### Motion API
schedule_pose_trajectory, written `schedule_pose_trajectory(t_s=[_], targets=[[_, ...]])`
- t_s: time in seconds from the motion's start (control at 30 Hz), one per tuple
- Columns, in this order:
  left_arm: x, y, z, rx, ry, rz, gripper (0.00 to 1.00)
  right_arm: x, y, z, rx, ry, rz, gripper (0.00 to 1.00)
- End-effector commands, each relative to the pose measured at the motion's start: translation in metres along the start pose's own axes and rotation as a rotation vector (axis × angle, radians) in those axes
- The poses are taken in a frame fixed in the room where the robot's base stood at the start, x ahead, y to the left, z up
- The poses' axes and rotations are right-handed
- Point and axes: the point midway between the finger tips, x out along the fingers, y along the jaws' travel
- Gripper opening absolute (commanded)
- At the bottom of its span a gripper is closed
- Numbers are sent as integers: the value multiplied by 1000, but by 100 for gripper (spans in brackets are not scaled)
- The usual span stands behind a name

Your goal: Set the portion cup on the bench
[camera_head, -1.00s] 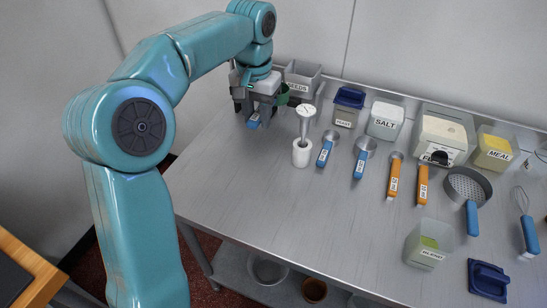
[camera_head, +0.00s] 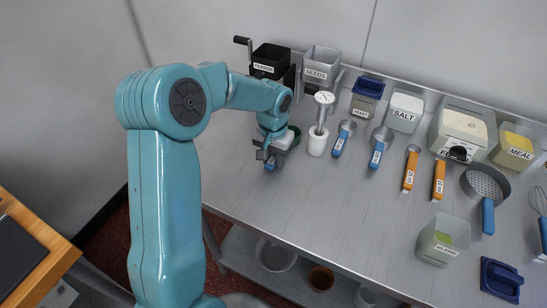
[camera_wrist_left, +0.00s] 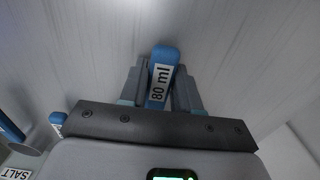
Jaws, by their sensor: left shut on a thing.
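My left gripper (camera_head: 268,158) is shut on the blue handle of the portion cup (camera_head: 270,166), near the left part of the steel bench (camera_head: 300,190). The wrist view shows the handle (camera_wrist_left: 164,56), labelled 80 ml, between the two fingers (camera_wrist_left: 160,90). A green rounded part (camera_head: 296,137) beside the gripper looks like the cup's bowl, mostly hidden by the gripper. I cannot tell whether the cup touches the bench. My right gripper is not in view.
Pepper (camera_head: 271,56) and seeds (camera_head: 321,62) bins stand behind. Blue-handled scoops (camera_head: 377,152) and orange-handled tools (camera_head: 410,170) lie further right.

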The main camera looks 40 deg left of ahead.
Motion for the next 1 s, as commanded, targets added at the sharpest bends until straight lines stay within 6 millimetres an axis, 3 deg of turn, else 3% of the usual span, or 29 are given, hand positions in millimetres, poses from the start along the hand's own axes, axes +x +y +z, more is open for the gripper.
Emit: schedule_pose_trajectory(t_s=[0.4, 0.43, 0.5, 0.8, 1.0], targets=[[8, 0, 0, 0, 2, 0, 0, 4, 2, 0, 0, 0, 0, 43], [8, 0, 0, 0, 1, 0, 35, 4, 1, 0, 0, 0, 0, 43], [6, 0, 0, 0, 1, 0, 57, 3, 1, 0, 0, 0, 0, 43], [5, 0, 0, 0, 1, 0, 57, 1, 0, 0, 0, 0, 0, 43], [-20, 0, -2, 1, 8, -1, 57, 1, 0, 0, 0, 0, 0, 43]])
